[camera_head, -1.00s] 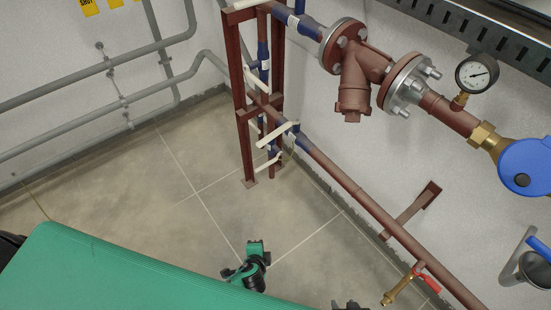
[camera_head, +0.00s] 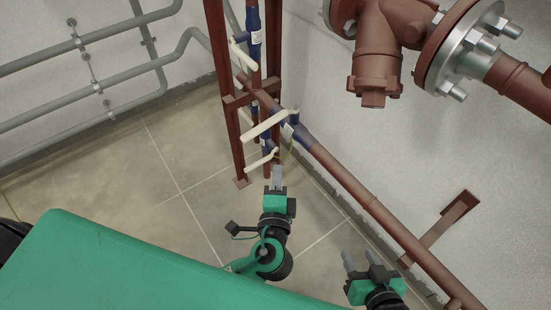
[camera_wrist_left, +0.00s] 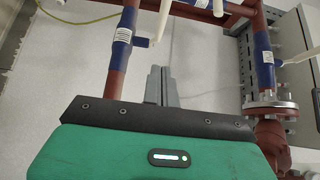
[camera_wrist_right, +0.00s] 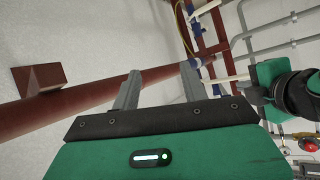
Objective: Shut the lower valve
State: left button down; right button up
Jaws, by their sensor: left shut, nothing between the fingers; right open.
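The lowest valve handle (camera_head: 262,160) is a cream lever at the foot of the red frame, sticking out sideways from a blue valve body (camera_head: 268,147). A longer cream lever (camera_head: 264,125) is just above it, by the blue section of the sloping red pipe. My left gripper (camera_head: 277,172) is shut and empty, just below and right of the lowest lever; contact cannot be told. In the left wrist view its closed fingers (camera_wrist_left: 158,84) point toward blue valve parts (camera_wrist_left: 122,36) and a cream lever (camera_wrist_left: 165,16). My right gripper (camera_head: 357,262) is open and empty, below the sloping pipe.
The red pipe (camera_head: 375,208) runs down to the right along the wall, with a red bracket (camera_head: 450,215) beside it. A large flanged fitting (camera_head: 380,55) hangs above. Grey pipes (camera_head: 90,40) line the left wall. Floor on the left is clear.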

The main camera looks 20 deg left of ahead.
pick_arm(q)
send_near(269, 127)
jog(key=w+d, duration=0.2)
jog(key=w, duration=0.1)
jog(key=w+a, duration=0.2)
jog(key=shift+w+a, duration=0.1)
jog(key=shift+a, duration=0.2)
jog(key=shift+w+a+b, duration=0.25)
jog(key=shift+a+b, duration=0.05)
jog(key=shift+a, duration=0.1)
pick_arm(e)
jog(key=shift+a+t, duration=0.4)
jog(key=shift+a, duration=0.15)
